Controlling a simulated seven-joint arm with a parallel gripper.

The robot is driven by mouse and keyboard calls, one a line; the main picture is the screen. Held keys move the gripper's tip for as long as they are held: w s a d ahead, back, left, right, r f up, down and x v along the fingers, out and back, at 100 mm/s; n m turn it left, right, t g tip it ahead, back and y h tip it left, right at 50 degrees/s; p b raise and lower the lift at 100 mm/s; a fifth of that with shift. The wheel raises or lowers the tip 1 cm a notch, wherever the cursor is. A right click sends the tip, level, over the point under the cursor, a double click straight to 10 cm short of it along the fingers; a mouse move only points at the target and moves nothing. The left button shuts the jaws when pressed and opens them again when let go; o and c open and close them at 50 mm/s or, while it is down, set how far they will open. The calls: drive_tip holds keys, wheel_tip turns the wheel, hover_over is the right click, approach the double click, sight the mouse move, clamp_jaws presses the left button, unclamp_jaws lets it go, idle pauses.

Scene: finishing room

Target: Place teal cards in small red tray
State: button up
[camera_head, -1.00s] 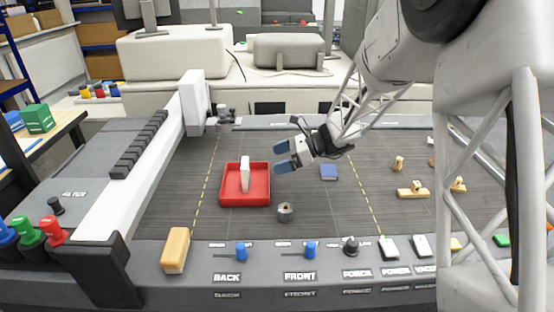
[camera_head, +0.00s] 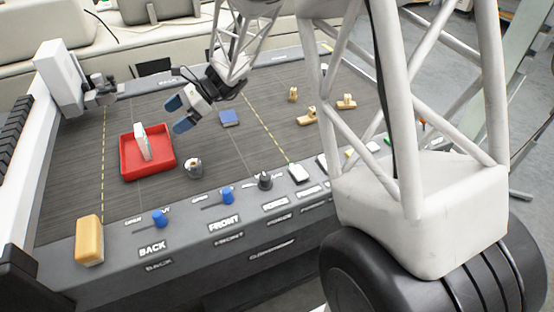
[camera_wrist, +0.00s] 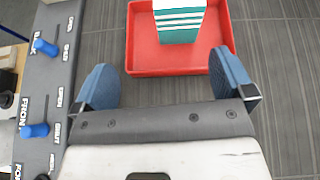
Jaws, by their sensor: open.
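The small red tray (camera_head: 163,165) sits on the dark grey table bed, left of centre in the head view. A stack of white and teal cards (camera_head: 142,143) stands on edge inside it. In the wrist view the cards (camera_wrist: 180,26) show teal and white bands, and the tray (camera_wrist: 146,62) surrounds them. My gripper (camera_head: 180,112) is above the bed, to the right of the tray. Its blue fingers are open and empty; in the wrist view the gripper (camera_wrist: 163,84) is close to the tray's near edge.
A small metal cup (camera_head: 193,168) stands right of the tray. A control panel with blue knobs (camera_head: 160,218) and a yellow block (camera_head: 89,240) runs along the front.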

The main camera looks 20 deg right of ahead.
drive_tip(key=s+d+r+n+t+h, duration=0.1)
drive_tip(key=s+d+r+n+h, duration=0.2)
drive_tip(key=s, duration=0.9)
drive_tip(key=s+d+r+n+t+h, duration=0.1)
drive_tip(key=s+d+r+n+h, duration=0.2)
drive_tip(key=s, duration=1)
drive_tip(key=s+d+r+n+t+h, duration=0.1)
drive_tip(key=s+d+r+n+h, duration=0.2)
drive_tip(key=s+d+n+h, duration=0.4)
drive_tip(key=s+d+n, duration=0.2)
drive_tip(key=s+n, duration=0.1)
drive_tip(key=s, duration=0.3)
drive_tip(key=shift+n, duration=0.3)
